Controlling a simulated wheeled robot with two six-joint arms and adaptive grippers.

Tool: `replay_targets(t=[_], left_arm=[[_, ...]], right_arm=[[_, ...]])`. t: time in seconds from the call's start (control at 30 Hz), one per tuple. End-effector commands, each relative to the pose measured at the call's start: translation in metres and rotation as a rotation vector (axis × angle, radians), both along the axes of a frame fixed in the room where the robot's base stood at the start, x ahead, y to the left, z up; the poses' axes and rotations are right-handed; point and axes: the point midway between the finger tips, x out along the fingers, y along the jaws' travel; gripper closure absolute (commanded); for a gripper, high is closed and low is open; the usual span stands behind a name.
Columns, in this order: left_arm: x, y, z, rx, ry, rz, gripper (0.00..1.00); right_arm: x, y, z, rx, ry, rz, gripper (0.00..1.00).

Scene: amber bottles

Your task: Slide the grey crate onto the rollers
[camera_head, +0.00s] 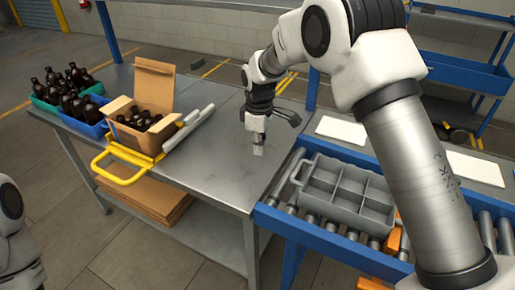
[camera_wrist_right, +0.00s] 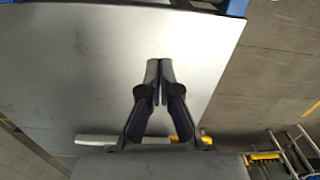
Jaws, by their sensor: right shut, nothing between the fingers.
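The grey crate (camera_head: 342,190), an open box with dividers and several empty compartments, sits on the rollers (camera_head: 352,233) of the blue-framed conveyor, to the right of the metal table. Part of its right side is hidden behind my right arm. My right gripper (camera_head: 259,150) is above the table's right part, left of the crate and apart from it. In the right wrist view its fingers (camera_wrist_right: 160,82) are together and empty, over bare table top. Only a piece of my left arm shows at the left edge of the head view; its gripper is out of frame.
On the metal table (camera_head: 225,165) stand a cardboard box (camera_head: 150,108) with dark bottles on a yellow-handled carrier (camera_head: 120,168), and green and blue bins (camera_head: 82,125) of bottles. The table's right part is bare. White panels (camera_head: 342,130) lie behind the crate.

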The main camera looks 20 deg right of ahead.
Motion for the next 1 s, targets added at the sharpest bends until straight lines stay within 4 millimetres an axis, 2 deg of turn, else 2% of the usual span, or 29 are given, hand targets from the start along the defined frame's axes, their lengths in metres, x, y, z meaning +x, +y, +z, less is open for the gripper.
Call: replay_targets(t=[0.3,0.53,1.0], left_arm=[[0.000,0.000,0.011,0.000,0.001,0.003,0.60],[0.000,0.000,0.021,0.000,0.001,0.002,0.60],[0.000,0.000,0.026,0.000,0.001,0.003,0.60]], right_arm=[[-0.001,0.001,-0.069,-0.001,0.003,0.001,1.00],[-0.024,-0.025,-0.067,-0.001,0.001,-0.001,1.00],[-0.031,-0.034,-0.066,-0.001,0.001,0.000,1.00]])
